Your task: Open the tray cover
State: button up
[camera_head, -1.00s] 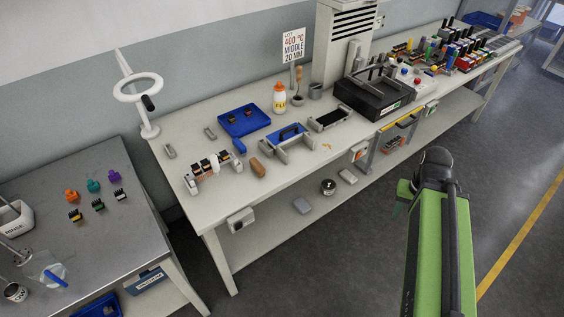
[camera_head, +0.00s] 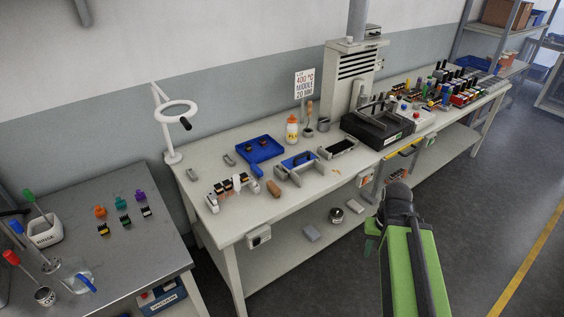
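I cannot tell for certain which part is the tray cover. A grey tray-like fixture (camera_head: 286,172) with a blue top piece (camera_head: 299,160) stands near the front of the long white bench. Right behind it is a grey box with a dark inside (camera_head: 337,149). A blue open tray (camera_head: 259,149) with small dark parts lies to its left. A black machine with bars on top (camera_head: 378,130) sits farther right. My green arm rises at the lower right, in front of the bench and apart from all of these. My gripper's fingers do not show.
An orange-capped bottle (camera_head: 292,131) and a sign (camera_head: 304,85) stand at the back. A ring lamp (camera_head: 175,109) is at the bench's left end. A grey metal table (camera_head: 91,262) with small coloured connectors is at left. The floor (camera_head: 470,240) at right is clear.

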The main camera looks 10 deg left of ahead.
aim_at(290, 163)
jog(key=u, duration=0.5)
jog(key=i, duration=1)
jog(key=u, duration=1.75)
jog(key=k, duration=1)
jog(key=z, duration=0.45)
jog(key=i, duration=1)
jog(key=z, duration=0.05)
